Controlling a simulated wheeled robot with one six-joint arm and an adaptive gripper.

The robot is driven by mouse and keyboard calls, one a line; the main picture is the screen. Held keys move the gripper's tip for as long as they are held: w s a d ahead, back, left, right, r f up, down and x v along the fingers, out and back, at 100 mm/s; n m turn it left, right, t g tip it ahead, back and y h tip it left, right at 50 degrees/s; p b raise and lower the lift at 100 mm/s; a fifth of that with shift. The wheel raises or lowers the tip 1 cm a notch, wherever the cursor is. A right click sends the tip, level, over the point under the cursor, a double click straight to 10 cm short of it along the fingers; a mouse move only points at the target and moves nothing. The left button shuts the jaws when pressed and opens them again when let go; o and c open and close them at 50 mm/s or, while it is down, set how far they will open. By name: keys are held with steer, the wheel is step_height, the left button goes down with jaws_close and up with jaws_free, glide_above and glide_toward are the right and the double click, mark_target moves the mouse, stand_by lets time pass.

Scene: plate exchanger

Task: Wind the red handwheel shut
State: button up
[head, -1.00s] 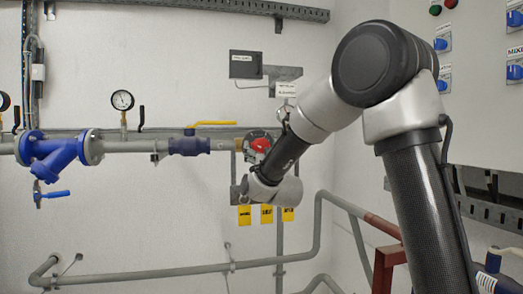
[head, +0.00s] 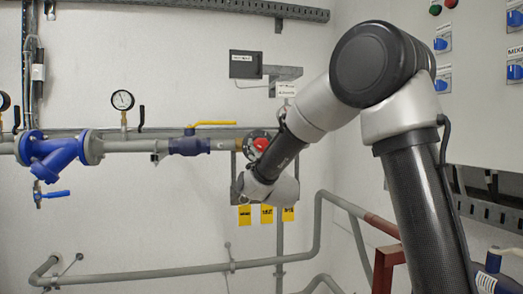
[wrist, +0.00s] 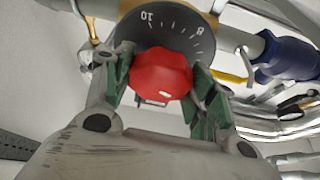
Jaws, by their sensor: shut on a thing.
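The red handwheel (wrist: 160,78) is a lobed knob in front of a dark round dial (wrist: 172,30) with white numbers and tick marks. In the head view the handwheel (head: 261,143) shows at the right end of the grey pipe, partly covered by my arm. My gripper (wrist: 158,84) has its two green-padded fingers on either side of the handwheel and is shut on it. A small white mark shows on the lower part of the knob. My fingertips are hidden behind my wrist in the head view.
A blue valve body (head: 189,146) with a yellow lever (head: 215,123) sits left of the handwheel. A pressure gauge (head: 123,100) and blue strainer (head: 55,152) stand farther left. Yellow tags (head: 267,214) hang below. A grey pipe (head: 180,270) runs low along the wall.

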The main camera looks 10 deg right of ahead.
steer(key=m+h, duration=0.1)
steer(key=m, duration=0.2)
steer(key=m+h, duration=0.2)
steer(key=m, duration=0.1)
steer(key=shift+a+g, duration=0.1)
steer(key=shift+g, duration=0.2)
steer(key=m+g+h, duration=0.1)
steer(key=m+h, duration=0.1)
steer(key=m, duration=0.3)
steer(key=shift+r, duration=0.1)
steer(key=m+g, duration=0.1)
steer(key=m, duration=0.3)
steer(key=m+g+h, duration=0.1)
steer(key=m+g, duration=0.1)
steer(key=m, duration=0.2)
steer(key=shift+r+h, duration=0.1)
steer(key=shift+h, duration=0.2)
steer(key=m+g, duration=0.1)
steer(key=m, duration=0.3)
steer(key=shift+g, duration=0.3)
steer(key=m+g+y, duration=0.1)
steer(key=m, duration=0.2)
steer(key=shift+r+m+y, duration=0.1)
steer(key=shift+m+y, duration=0.2)
steer(key=m+g+y, duration=0.1)
steer(key=m, duration=0.2)
steer(key=shift+y, duration=0.3)
steer(key=shift+m+g+y, duration=0.3)
steer(key=shift+m+y, duration=0.4)
steer(key=shift+m, duration=0.4)
